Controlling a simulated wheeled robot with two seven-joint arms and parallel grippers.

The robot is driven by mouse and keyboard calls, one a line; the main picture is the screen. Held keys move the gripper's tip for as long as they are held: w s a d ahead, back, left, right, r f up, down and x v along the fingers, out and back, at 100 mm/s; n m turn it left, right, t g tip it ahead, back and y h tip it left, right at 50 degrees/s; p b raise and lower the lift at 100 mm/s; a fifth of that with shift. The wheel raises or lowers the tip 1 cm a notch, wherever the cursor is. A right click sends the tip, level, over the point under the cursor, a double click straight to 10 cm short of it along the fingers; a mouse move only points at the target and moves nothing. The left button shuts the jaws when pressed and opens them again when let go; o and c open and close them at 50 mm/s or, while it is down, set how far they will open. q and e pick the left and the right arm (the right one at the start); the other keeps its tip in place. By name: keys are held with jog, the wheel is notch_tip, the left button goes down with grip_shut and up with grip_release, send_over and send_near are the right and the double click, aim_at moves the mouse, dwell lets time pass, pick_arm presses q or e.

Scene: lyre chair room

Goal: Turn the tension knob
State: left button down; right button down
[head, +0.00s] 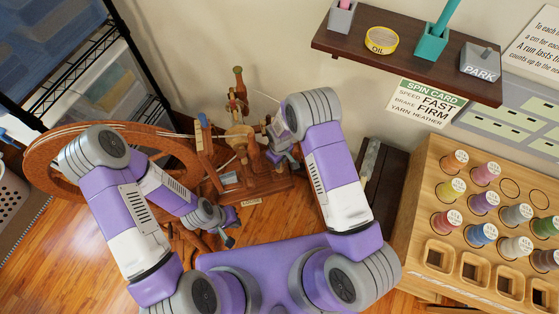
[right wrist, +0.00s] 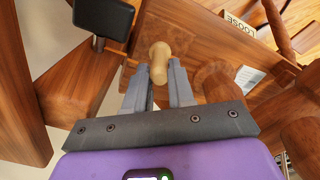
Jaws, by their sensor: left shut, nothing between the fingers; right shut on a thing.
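The wooden spinning wheel has a large brown wheel (head: 38,165) at left in the head view and an upright part (head: 240,132) near the wall. The pale wooden tension knob (right wrist: 159,62) shows in the right wrist view, at the end of a brown wooden beam. My right gripper (right wrist: 157,80) is shut on the knob, one finger at each side; in the head view it (head: 272,150) is beside the upright part, partly behind my arm. My left gripper (head: 228,236) is shut and empty, low in front of the wheel's base. A "LOOSE" label (right wrist: 240,24) is on the wood near the knob.
A wooden spool rack (head: 425,185) stands at right. A wire shelf (head: 85,65) with bins stands at upper left.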

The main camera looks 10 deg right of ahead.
jog(key=c, duration=1)
grip_release()
jog(key=shift+o, duration=0.2)
jog(key=shift+r, duration=0.1)
notch_tip(320, 180, up, 7)
jog(key=p, duration=0.2)
jog(key=shift+r+p, duration=0.2)
jog(key=shift+p, duration=0.1)
jog(key=shift+s+f, duration=0.1)
